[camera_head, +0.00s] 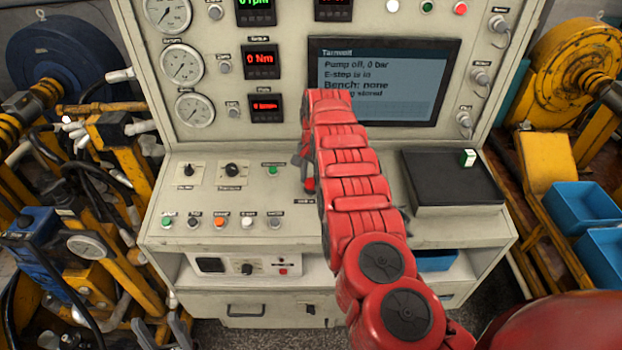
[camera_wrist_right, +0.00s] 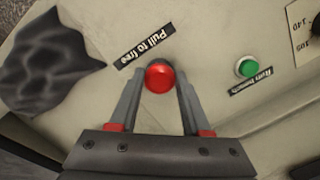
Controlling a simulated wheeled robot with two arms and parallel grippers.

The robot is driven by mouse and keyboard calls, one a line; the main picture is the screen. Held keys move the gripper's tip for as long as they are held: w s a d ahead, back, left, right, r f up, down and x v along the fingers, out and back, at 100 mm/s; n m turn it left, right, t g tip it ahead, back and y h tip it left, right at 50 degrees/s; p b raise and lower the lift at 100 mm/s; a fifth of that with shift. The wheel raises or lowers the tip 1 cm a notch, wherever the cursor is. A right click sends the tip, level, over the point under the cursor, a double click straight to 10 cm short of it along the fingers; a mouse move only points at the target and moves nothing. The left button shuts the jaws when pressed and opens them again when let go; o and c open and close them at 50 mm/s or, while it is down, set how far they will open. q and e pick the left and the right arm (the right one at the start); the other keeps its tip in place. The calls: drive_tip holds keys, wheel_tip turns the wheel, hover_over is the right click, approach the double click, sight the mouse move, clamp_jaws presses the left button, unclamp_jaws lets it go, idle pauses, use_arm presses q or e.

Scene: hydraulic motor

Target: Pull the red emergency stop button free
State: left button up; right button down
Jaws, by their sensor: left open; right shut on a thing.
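The red emergency stop button (camera_wrist_right: 160,77) sits on the sloped panel beside a "Pull to free" label (camera_wrist_right: 145,45). In the right wrist view, the fingers of my right gripper (camera_wrist_right: 160,88) are closed in on both sides of the button. In the head view the button (camera_head: 310,184) shows just below that gripper (camera_head: 307,165), which my red arm partly hides. My left gripper (camera_head: 163,328) is low at the lower left, open and apart from the console.
A green button (camera_wrist_right: 247,67) is near the red one. A dark crumpled cloth (camera_wrist_right: 50,62) lies on the panel. A black pad (camera_head: 452,180) carries a small green-and-white block (camera_head: 467,158). Yellow machinery (camera_head: 110,270) crowds the left, blue bins (camera_head: 585,205) the right.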

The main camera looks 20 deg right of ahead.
drive_tip(key=shift+r+b, duration=0.2)
drive_tip(key=shift+b, duration=0.45)
drive_tip(key=shift+r+b, duration=0.25)
drive_tip(key=shift+b, duration=0.1)
drive_tip(key=shift+r, duration=0.15)
drive_tip(key=c, duration=0.6)
unclamp_jaws()
drive_tip(key=shift+o, duration=1.3)
drive_tip(key=shift+s+r, duration=0.1)
